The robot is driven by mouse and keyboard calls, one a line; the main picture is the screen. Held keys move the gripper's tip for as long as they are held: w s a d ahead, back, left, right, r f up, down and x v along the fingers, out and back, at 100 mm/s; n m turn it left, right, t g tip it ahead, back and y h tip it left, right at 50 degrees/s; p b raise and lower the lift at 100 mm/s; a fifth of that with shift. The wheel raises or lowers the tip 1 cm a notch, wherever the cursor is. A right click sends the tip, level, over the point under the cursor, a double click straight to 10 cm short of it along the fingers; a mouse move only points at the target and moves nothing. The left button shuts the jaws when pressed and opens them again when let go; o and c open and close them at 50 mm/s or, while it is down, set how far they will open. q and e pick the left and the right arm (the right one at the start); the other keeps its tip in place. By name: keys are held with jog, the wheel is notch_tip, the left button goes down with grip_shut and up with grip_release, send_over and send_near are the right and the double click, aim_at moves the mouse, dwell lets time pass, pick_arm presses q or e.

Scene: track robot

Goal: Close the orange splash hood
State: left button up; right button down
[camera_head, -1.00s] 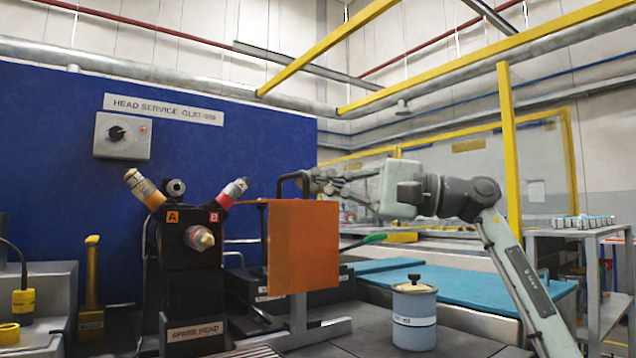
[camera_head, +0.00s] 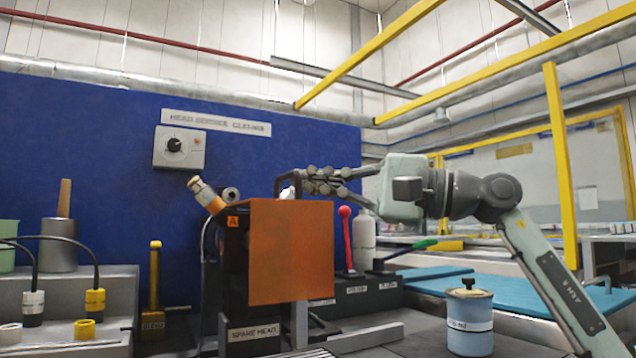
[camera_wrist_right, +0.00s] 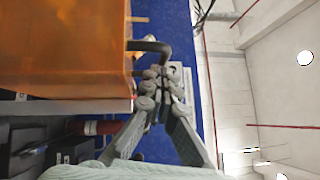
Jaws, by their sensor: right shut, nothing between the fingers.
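The orange splash hood (camera_head: 291,252) is a translucent flat panel. It stands across the front right of the dark spare head (camera_head: 252,335), hiding most of its upper part. An orange tag marked A and one capped nozzle (camera_head: 206,194) show left of the panel. My right gripper (camera_head: 305,180) is shut and empty, just above the hood's top edge. In the right wrist view the hood (camera_wrist_right: 70,45) fills the upper left. The shut fingers (camera_wrist_right: 163,85) are close to the dark bent handle (camera_wrist_right: 155,47); I cannot tell whether they touch. My left gripper is not in view.
A blue-grey lidded pot (camera_head: 470,320) stands on the bench at the right. A yellow-handled holder (camera_head: 154,290) and cabled connectors (camera_head: 95,302) are at the left. A blue panel (camera_head: 100,140) stands behind.

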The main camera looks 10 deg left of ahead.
jog(key=shift+s+a+f, duration=0.1)
jog(key=shift+s+a, duration=0.05)
jog(key=shift+s, duration=0.05)
jog(key=shift+d, duration=0.25)
jog(key=v, duration=1.1)
jog(key=shift+d, duration=0.35)
